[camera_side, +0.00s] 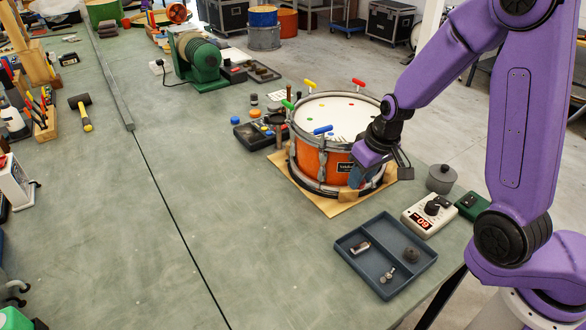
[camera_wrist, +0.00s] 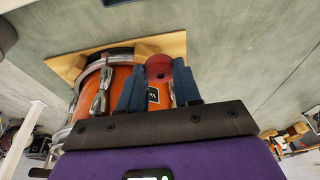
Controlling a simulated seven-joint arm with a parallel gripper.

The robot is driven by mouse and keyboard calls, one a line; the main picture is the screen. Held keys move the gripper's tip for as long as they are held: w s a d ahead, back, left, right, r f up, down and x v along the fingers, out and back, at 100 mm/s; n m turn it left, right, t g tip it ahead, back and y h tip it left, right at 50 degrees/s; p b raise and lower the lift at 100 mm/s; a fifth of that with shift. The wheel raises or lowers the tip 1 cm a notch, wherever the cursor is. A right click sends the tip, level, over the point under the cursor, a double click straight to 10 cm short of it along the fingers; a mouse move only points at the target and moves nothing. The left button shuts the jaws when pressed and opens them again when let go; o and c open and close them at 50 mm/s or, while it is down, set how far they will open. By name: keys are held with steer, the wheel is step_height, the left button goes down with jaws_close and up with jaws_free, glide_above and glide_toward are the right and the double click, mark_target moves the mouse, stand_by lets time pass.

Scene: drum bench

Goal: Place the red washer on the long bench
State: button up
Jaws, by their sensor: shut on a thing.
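The red washer (camera_wrist: 158,67) shows in the wrist view as a small round dark-red piece between the blue fingertips. My gripper (camera_wrist: 157,80) is shut on it. In the side view my gripper (camera_side: 364,178) is at the front right side of the orange drum, near its lower shell, and the washer cannot be made out there. I cannot tell whether the fingers touch the drum. The long bench (camera_side: 110,220) has a grey-green top and runs from the front to the back left; it also shows in the wrist view (camera_wrist: 225,30).
The orange drum (camera_side: 310,155) stands on a wooden board (camera_side: 335,207), with coloured keys on its rim. A dark tray (camera_side: 345,245) with small parts, a display box (camera_side: 428,216) and a grey pot (camera_side: 441,179) lie nearby. The bench's middle is clear.

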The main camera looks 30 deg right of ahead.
steer(key=a+r, duration=0.2)
steer(key=a, duration=0.4)
glide_above(287, 202)
steer(key=s, duration=0.2)
steer(key=x, duration=0.3)
steer(key=s+x, duration=0.1)
steer(key=x, duration=0.2)
steer(key=s+x, duration=0.1)
steer(key=x, duration=0.2)
steer(key=shift+d+f, duration=0.15)
steer(key=shift+f, duration=0.2)
steer(key=shift+x, duration=1.9)
steer(key=shift+s+f, duration=0.1)
steer(key=shift+s, duration=0.1)
steer(key=o, duration=1.1)
